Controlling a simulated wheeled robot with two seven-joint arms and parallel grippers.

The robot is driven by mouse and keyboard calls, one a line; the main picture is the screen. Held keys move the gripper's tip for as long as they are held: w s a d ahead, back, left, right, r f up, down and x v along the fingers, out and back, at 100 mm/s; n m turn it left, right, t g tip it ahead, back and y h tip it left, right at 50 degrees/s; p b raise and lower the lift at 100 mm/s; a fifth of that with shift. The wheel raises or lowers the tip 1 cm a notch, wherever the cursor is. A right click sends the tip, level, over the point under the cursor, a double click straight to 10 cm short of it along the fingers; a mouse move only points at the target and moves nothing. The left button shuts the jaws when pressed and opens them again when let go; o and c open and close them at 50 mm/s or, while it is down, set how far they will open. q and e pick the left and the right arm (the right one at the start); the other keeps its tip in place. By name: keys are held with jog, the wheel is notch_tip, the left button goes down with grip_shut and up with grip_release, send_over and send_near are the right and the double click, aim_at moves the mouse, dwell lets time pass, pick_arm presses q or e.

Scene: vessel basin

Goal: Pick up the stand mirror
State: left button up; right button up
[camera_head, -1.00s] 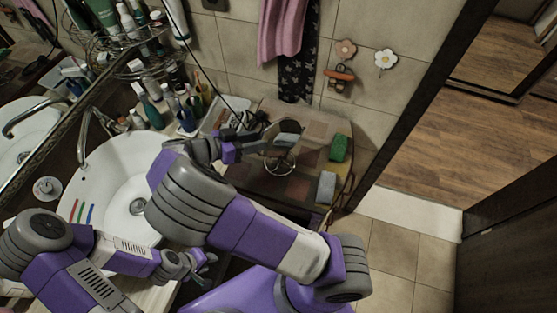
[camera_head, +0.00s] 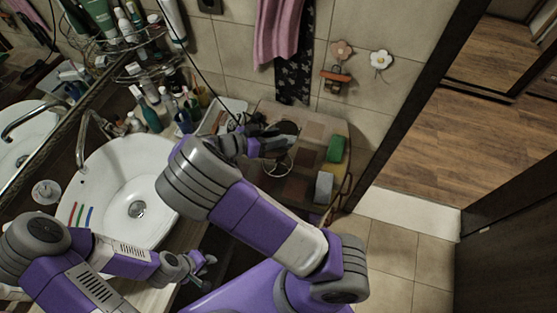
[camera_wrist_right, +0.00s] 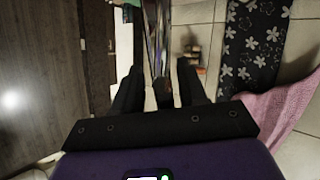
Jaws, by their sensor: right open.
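The stand mirror (camera_head: 287,129) has a round head on a wire stand and stands on the patterned counter, partly hidden by my right gripper in the head view. My right gripper (camera_head: 272,141) is at the mirror's head. In the right wrist view, the open fingers of this gripper (camera_wrist_right: 158,88) lie on either side of the mirror (camera_wrist_right: 157,48), which shows as a thin edge-on shape between them. I cannot tell whether either finger touches it. My left gripper (camera_head: 206,270) is low by the basin's front, its fingers apart and empty.
A green sponge (camera_head: 336,148) and a grey block (camera_head: 324,187) lie at the counter's right side. The white basin (camera_head: 110,175) is to the left, with bottles and cups behind it. A pink towel (camera_head: 279,30) hangs on the wall behind.

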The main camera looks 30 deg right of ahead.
grip_shut()
dwell(1.3)
